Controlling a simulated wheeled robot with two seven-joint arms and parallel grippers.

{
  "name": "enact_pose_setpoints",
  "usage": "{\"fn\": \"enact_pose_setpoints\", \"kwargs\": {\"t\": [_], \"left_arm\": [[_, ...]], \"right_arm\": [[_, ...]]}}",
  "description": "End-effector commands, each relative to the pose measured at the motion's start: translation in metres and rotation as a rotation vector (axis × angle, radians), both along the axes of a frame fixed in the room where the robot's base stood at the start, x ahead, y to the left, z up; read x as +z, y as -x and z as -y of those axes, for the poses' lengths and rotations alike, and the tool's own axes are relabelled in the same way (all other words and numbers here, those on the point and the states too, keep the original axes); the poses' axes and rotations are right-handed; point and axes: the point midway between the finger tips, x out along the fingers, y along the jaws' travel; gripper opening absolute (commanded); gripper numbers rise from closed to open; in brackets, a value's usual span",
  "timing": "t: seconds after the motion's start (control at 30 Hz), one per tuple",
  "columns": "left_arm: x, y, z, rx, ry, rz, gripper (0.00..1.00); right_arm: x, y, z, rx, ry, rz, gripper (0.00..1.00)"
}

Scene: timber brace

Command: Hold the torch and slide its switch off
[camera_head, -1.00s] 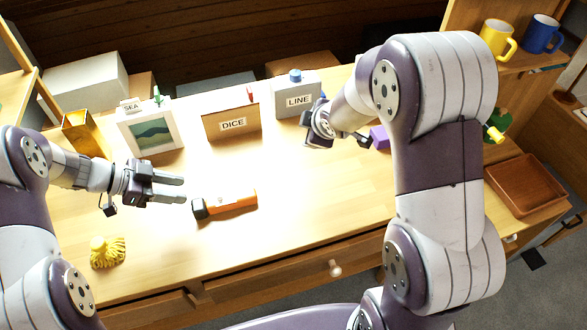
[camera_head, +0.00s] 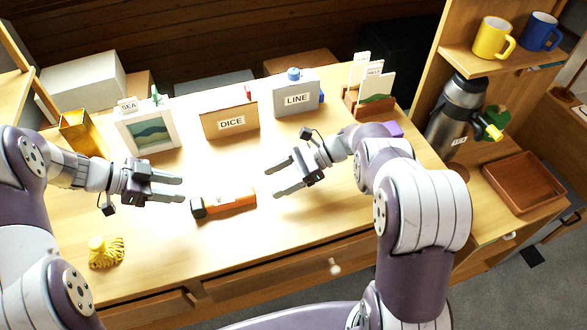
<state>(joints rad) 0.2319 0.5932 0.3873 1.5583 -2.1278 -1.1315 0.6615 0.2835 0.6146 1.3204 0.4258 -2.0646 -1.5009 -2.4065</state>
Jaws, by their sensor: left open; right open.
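The torch (camera_head: 228,204) lies on its side on the table, with an orange body and a black head at its left end. A small dark spot shows on top of its body; I cannot tell the switch's position. My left gripper (camera_head: 183,189) is open and empty, just left of and slightly above the torch's black head in the picture. My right gripper (camera_head: 272,182) is open and empty, to the right of the torch's orange end, its fingers pointing left. Neither gripper appears to touch the torch.
A yellow brush-like thing (camera_head: 106,252) lies front left. A steel flask (camera_head: 452,115) and brown tray (camera_head: 523,183) are at right. The table around the torch is clear.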

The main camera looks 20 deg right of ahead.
Motion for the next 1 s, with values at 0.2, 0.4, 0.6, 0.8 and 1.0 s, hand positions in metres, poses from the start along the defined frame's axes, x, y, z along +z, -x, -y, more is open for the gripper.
{"fn": "enact_pose_setpoints", "kwargs": {"t": [0.2,0.4,0.6,0.8,1.0], "left_arm": [[0.0,0.0,0.0,0.0,0.0,0.0,0.43],[0.0,0.0,0.0,0.0,0.0,0.0,0.43],[0.0,0.0,0.0,0.0,0.0,0.0,0.43],[0.0,0.0,0.0,0.0,0.0,0.0,0.43],[0.0,0.0,0.0,0.0,0.0,0.0,0.43]], "right_arm": [[-0.019,0.002,-0.047,0.001,-0.001,-0.001,0.68],[-0.028,0.002,-0.069,-0.002,0.0,0.0,0.68],[-0.029,0.001,-0.072,-0.004,0.001,-0.001,0.68],[-0.029,0.001,-0.072,-0.004,0.001,0.0,0.36],[-0.029,0.001,-0.072,-0.004,0.001,-0.001,0.07]]}}
